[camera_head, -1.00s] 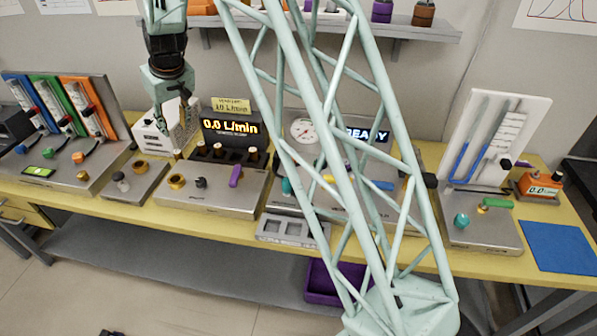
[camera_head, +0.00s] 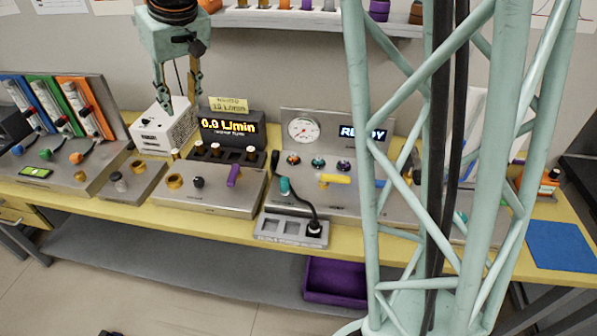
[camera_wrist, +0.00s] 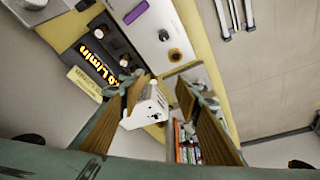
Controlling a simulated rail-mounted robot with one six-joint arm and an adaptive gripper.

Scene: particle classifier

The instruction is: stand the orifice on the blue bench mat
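The blue bench mat (camera_head: 563,246) lies flat and bare at the right end of the yellow bench. I cannot tell for sure which piece is the orifice; small light-topped plugs (camera_head: 215,148) stand in a dark rack (camera_head: 231,163) before the lit flow display. The rack also shows at the upper left of the wrist view (camera_wrist: 118,42). My gripper (camera_head: 180,95) is open and empty, its fingers pointing down above a white box (camera_head: 165,132). In the wrist view my gripper (camera_wrist: 162,86) has its fingers wide apart, with the white box (camera_wrist: 148,107) showing between and beyond them.
The flow display (camera_head: 228,127) stands behind the rack. A grey tray (camera_head: 291,229) with slots sits at the bench's front edge. A wall shelf (camera_head: 320,23) holds several coloured pieces. My lattice column crosses the right side.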

